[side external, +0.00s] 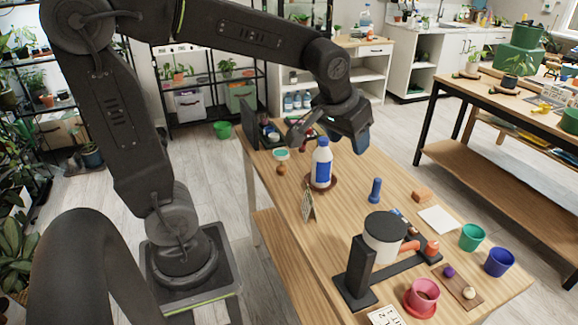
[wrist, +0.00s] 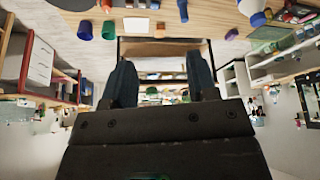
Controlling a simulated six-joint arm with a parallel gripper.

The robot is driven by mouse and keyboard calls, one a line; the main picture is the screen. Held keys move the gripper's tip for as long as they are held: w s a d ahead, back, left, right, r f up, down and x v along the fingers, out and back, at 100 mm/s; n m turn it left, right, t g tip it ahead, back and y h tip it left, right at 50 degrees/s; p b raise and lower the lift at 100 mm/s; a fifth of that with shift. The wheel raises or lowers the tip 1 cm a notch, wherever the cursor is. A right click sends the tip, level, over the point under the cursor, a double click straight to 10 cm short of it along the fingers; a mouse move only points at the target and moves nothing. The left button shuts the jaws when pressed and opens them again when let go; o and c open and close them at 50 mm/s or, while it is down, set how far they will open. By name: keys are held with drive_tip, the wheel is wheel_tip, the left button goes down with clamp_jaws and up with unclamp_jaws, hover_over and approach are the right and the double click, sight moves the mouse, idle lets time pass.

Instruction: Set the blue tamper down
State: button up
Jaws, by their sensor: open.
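The blue tamper (side external: 375,190) stands upright on the wooden table, to the right of the white bottle. It also shows at the top of the wrist view (wrist: 183,11). My gripper (side external: 332,138) is in the air above the far part of the table, above and to the left of the tamper and clear of it. In the wrist view my gripper (wrist: 160,58) has its two fingers wide apart with nothing between them.
A white bottle with a blue label (side external: 321,165) stands on a brown saucer close below my gripper. A black stand with a white drum (side external: 384,236) is nearer the front. An orange-brown block (side external: 422,196), a white card (side external: 437,220) and green (side external: 472,237) and blue (side external: 499,262) cups lie right.

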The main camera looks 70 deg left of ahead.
drive_tip(key=s+d+m+h, duration=0.1)
drive_tip(key=s+d+m, duration=0.2)
drive_tip(key=s, duration=1.1)
drive_tip(key=shift+d+f+m+t+h, duration=0.3)
drive_tip(key=shift+d+t, duration=0.1)
drive_tip(key=shift+d, duration=0.3)
